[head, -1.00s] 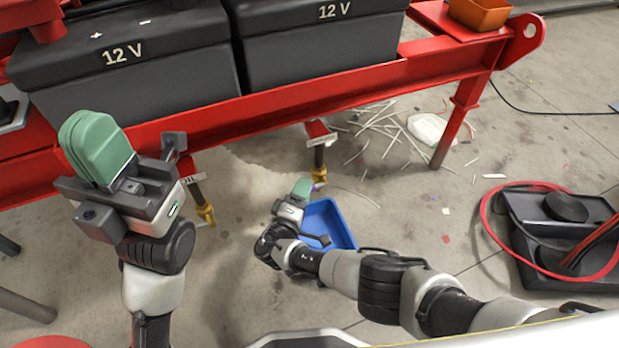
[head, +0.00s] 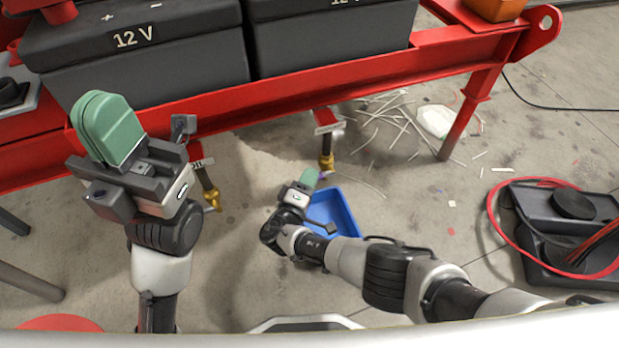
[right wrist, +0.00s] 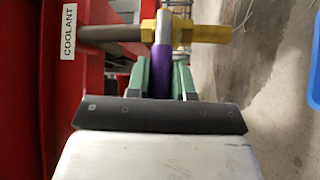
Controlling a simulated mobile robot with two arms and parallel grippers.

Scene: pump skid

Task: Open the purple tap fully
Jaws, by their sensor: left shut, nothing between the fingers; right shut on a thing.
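The purple tap has a brass body (right wrist: 185,32) on a dark pipe, with a tag reading COOLANT beside it. Its purple handle (right wrist: 163,65) stands at about a right angle to the pipe in the right wrist view. My right gripper (right wrist: 163,78) is shut on this handle, one green finger on each side. In the head view the brass tap (head: 326,161) hangs under the red frame, with my right gripper (head: 309,180) at it; the handle is mostly hidden there. My left gripper (head: 105,125) is shut and empty, raised in front of the frame at the left.
Another brass tap (head: 211,196) hangs under the red frame (head: 270,108), just right of my left gripper. A blue tray (head: 336,212) lies on the floor below the purple tap. Pale sticks (head: 390,127) litter the floor. A black base with red hose (head: 545,245) stands right.

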